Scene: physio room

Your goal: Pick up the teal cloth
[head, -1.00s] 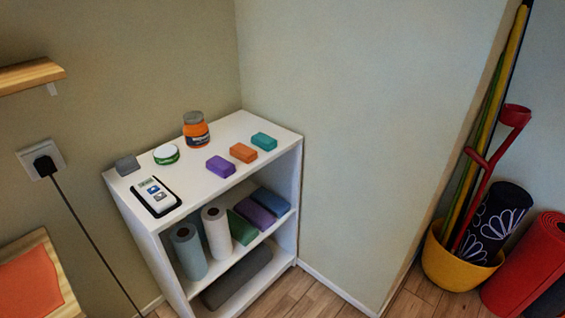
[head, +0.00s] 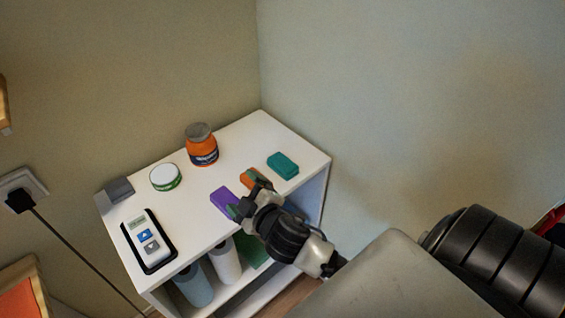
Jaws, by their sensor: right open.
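The teal cloth (head: 283,164) is a small folded block on the white shelf top, near its right back edge. My right gripper (head: 243,196) reaches in from the lower right and is open. Its fingertips are over the shelf top, at the purple cloth (head: 223,200) and the orange cloth (head: 250,178), to the left of and nearer than the teal cloth. It partly covers the orange cloth; I cannot tell whether it touches either. The teal cloth is fully visible and apart from the gripper. My left gripper is not in view.
The white shelf (head: 205,228) also carries an orange jar (head: 202,147), a white-and-green tub (head: 165,177), a grey block (head: 117,191) and a white device on a black tray (head: 146,241). Rolls (head: 224,262) stand on the level below. Walls are close behind and to the right.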

